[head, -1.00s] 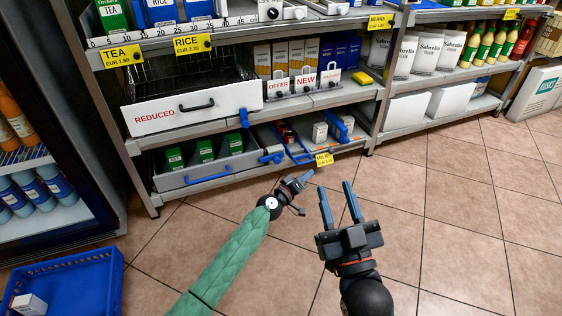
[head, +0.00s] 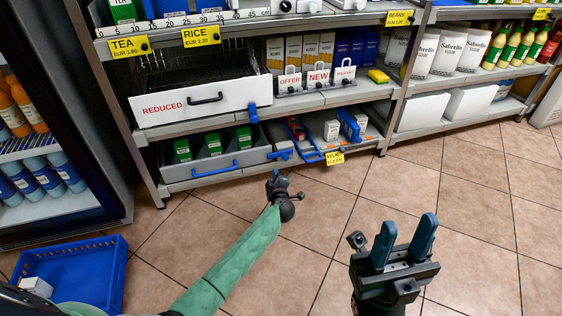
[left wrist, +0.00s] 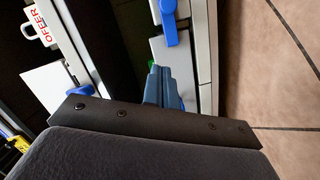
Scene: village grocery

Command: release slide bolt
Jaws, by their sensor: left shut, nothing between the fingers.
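The lower drawer (head: 232,160) is grey with a blue handle (head: 214,170) and holds green boxes. A blue slide bolt (head: 280,155) sits at its right end; a blue catch also shows near the top of the left wrist view (left wrist: 168,22). A second blue bolt (head: 252,112) hangs at the right end of the white REDUCED drawer (head: 196,106). My left gripper (head: 275,174) is shut and empty, just below and in front of the lower bolt, apart from it. Its closed fingers (left wrist: 163,85) point at the shelf front. My right gripper (head: 406,228) is open and empty over the floor.
A blue tray (head: 306,142) and small boxes stand on the lower shelf right of the bolt. The yellow MILK tag (head: 334,158) hangs on the edge. A blue crate (head: 72,275) stands on the floor at left, beside the fridge (head: 60,150). The tiled floor at right is clear.

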